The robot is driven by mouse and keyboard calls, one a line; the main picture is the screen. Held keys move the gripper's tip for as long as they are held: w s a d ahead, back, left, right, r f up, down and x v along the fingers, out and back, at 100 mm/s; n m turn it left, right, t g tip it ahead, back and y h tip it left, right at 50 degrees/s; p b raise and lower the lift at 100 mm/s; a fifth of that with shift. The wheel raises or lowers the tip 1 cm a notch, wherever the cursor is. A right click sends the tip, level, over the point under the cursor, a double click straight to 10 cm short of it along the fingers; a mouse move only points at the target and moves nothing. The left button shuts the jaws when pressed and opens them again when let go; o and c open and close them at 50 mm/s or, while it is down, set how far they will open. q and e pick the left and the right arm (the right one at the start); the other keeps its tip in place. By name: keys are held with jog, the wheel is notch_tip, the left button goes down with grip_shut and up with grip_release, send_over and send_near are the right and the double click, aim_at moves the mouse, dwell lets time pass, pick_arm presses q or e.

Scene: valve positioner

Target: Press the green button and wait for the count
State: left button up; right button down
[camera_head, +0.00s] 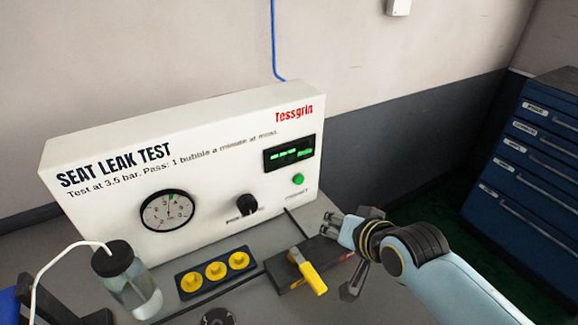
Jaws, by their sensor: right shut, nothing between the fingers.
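The green button (298,180) is on the front of the white seat leak test panel (110,195), at its right side. Just above it is a dark display (289,153) with green characters too small to read. My right gripper (330,227) is shut and empty. Its fingertips point left, below and to the right of the button and apart from it. My left gripper is not clearly in view; only dark and blue parts show at the lower left edge.
A round gauge (167,211) and a black knob (246,204) are on the panel. On the bench are a bottle (128,280) with a tube, a tray of yellow parts (215,270) and a yellow-handled valve (308,272). A blue drawer cabinet (530,170) stands at right.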

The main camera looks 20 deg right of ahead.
aim_at(299, 180)
jog(key=shift+w, duration=0.5)
jog(key=shift+w+a, duration=0.1)
jog(key=shift+w, duration=0.1)
jog(key=w+b, duration=0.2)
jog(key=w, duration=0.1)
jog(key=shift+a+f, duration=0.1)
jog(key=shift+a, duration=0.1)
jog(key=w, duration=0.1)
jog(key=w+b, duration=0.1)
jog(key=w, duration=0.1)
jog(key=shift+w+a+b, duration=0.15)
jog(key=shift+a+b, duration=0.1)
jog(key=shift+b, duration=0.15)
pick_arm(q)
jog(key=f, duration=0.1)
jog(key=s+f, duration=0.2)
jog(key=f, duration=0.1)
pick_arm(e)
jog(key=shift+w+a, duration=0.1)
jog(key=shift+w, duration=0.8)
pick_arm(q)
jog(key=shift+w, duration=0.1)
pick_arm(e)
jog(key=shift+w, duration=0.1)
